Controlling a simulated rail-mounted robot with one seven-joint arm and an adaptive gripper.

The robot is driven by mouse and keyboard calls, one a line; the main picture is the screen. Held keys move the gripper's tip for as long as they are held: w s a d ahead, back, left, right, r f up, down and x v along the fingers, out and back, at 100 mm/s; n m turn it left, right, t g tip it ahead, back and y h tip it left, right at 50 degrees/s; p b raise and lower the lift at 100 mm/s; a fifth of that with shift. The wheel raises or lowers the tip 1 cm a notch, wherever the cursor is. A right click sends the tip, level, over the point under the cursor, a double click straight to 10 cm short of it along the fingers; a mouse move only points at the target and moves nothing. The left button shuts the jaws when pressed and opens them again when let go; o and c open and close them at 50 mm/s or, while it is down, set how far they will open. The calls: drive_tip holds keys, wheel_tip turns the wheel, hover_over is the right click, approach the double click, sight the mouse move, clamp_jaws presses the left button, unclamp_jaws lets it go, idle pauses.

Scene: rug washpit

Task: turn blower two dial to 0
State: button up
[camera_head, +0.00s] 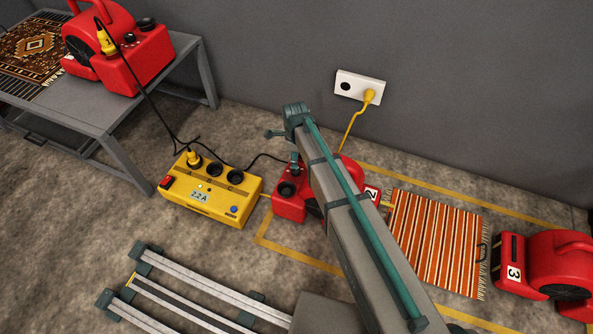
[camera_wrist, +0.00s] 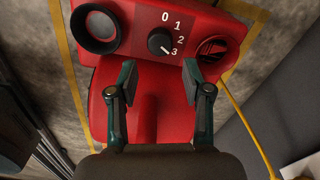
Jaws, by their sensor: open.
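Blower two (camera_head: 289,207) is a red machine on the floor, partly hidden behind my arm in the head view; its white label 2 (camera_head: 372,193) shows beside the arm. In the wrist view its red control panel (camera_wrist: 130,42) fills the top. The black dial (camera_wrist: 159,40) sits mid-panel, its white pointer mark aimed lower right at the 3. The numbers 0, 1, 2 and 3 curve around its upper right side. My gripper (camera_wrist: 160,76) is open and empty, its fingertips below the dial in the picture and apart from it.
The panel has a round black port (camera_wrist: 97,30) left and a dark recessed socket (camera_wrist: 213,50) right. A yellow power box (camera_head: 215,205) stands left of blower two. Blower three (camera_head: 560,265) and a striped rug (camera_head: 436,240) lie right. Another red blower (camera_head: 125,60) stands on the grey table (camera_head: 110,115).

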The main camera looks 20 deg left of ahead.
sight(295, 170)
wheel_tip(295, 170, down, 8)
drive_tip(key=b, duration=0.2)
drive_tip(key=shift+r+b, duration=0.2)
drive_tip(key=shift+b, duration=0.1)
drive_tip(key=c, duration=0.9)
drive_tip(key=shift+o, duration=0.2)
drive_tip(key=shift+r, duration=0.1)
